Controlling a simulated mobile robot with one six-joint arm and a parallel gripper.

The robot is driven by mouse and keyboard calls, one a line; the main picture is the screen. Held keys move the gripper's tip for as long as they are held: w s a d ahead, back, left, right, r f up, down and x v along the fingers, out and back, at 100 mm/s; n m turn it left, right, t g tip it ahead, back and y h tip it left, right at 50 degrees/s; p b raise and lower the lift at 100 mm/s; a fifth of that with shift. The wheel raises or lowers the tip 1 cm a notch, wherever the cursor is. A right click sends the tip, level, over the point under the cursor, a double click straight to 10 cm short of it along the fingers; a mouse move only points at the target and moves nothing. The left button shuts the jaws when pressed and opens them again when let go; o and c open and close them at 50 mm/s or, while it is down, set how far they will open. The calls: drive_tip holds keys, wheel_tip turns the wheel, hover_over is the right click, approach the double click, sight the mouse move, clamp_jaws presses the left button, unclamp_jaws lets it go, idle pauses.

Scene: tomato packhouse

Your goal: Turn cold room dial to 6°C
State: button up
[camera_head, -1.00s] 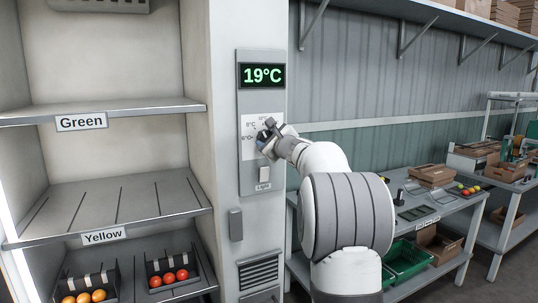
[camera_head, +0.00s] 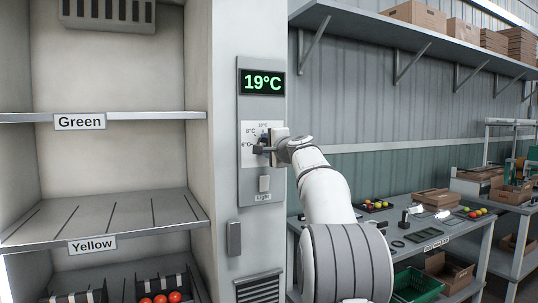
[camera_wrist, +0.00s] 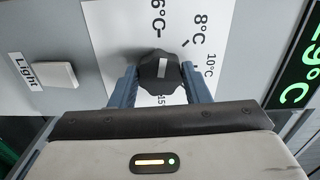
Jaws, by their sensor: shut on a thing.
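The cold room dial is a black knob (camera_wrist: 160,72) on a white scale plate (camera_head: 249,131). In the wrist view my gripper (camera_wrist: 160,88) has one blue-grey finger on each side of the knob and is shut on it. The knob's white mark lies upright in that picture; I cannot tell which end points. Labels for 6°C, 8°C and 10°C show around it, with a partly hidden 15 below. In the head view my gripper (camera_head: 264,146) is at the plate and partly covers the dial. The green display (camera_head: 262,82) above reads 19°C.
A light switch (camera_head: 264,184) sits just below the dial. A handle (camera_head: 234,238) and a vent are lower on the panel. Open shelves (camera_head: 110,222) marked Green and Yellow stand left. A workbench (camera_head: 455,233) with boxes and tomatoes stands right.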

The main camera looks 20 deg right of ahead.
drive_tip(key=shift+f+n+b, duration=0.15)
drive_tip(key=shift+n+b, duration=0.5)
drive_tip(key=shift+n, duration=0.35)
drive_tip(key=o, duration=1)
drive_tip(key=shift+c, duration=0.2)
drive_tip(key=shift+s+b, duration=0.4)
drive_tip(key=shift+s, duration=0.2)
drive_tip(key=s+b, duration=0.2)
drive_tip(key=s, duration=0.4)
drive_tip(key=shift+s, duration=0.35)
drive_tip(key=shift+d, duration=0.1)
